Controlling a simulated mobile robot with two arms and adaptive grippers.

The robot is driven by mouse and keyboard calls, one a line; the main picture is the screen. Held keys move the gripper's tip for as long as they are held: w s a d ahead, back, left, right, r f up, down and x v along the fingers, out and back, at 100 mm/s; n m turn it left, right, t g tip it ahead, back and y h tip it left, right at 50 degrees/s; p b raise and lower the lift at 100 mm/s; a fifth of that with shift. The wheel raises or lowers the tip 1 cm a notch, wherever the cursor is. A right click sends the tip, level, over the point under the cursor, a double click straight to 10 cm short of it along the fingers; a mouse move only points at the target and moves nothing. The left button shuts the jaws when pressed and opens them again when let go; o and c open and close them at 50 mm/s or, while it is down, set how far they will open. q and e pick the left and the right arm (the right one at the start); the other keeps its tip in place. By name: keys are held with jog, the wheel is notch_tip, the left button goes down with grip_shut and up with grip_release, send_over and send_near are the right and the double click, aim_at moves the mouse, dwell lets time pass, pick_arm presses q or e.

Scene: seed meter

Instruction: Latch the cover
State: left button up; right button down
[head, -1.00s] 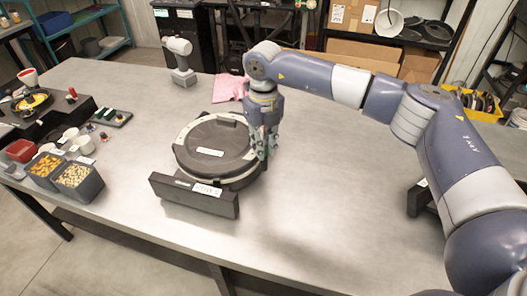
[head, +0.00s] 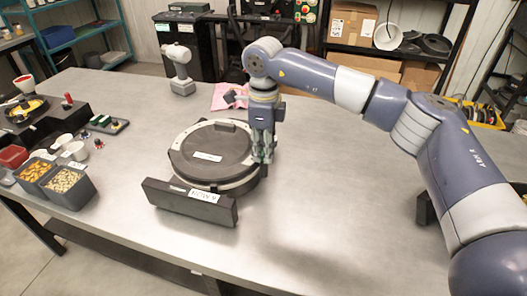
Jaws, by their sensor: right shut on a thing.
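The round seed meter with its dark cover (head: 210,148) and pale rim sits on the grey table, held upright-flat behind a dark labelled block (head: 190,203). The cover lies flat on top of the meter. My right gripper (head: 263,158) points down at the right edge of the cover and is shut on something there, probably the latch. The fingers hide that part, so I cannot tell the latch's position. My left gripper is not in view.
A pink cloth (head: 232,97) lies behind the meter, and a grey cordless tool (head: 180,70) stands at the back. Bins of orange and pale seeds (head: 68,186) stand at the left.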

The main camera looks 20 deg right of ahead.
jog(key=shift+r+n, duration=0.1)
jog(key=shift+n, duration=0.4)
jog(key=c, duration=1.5)
grip_release()
jog(key=shift+o, duration=0.2)
notch_tip(320, 180, up, 12)
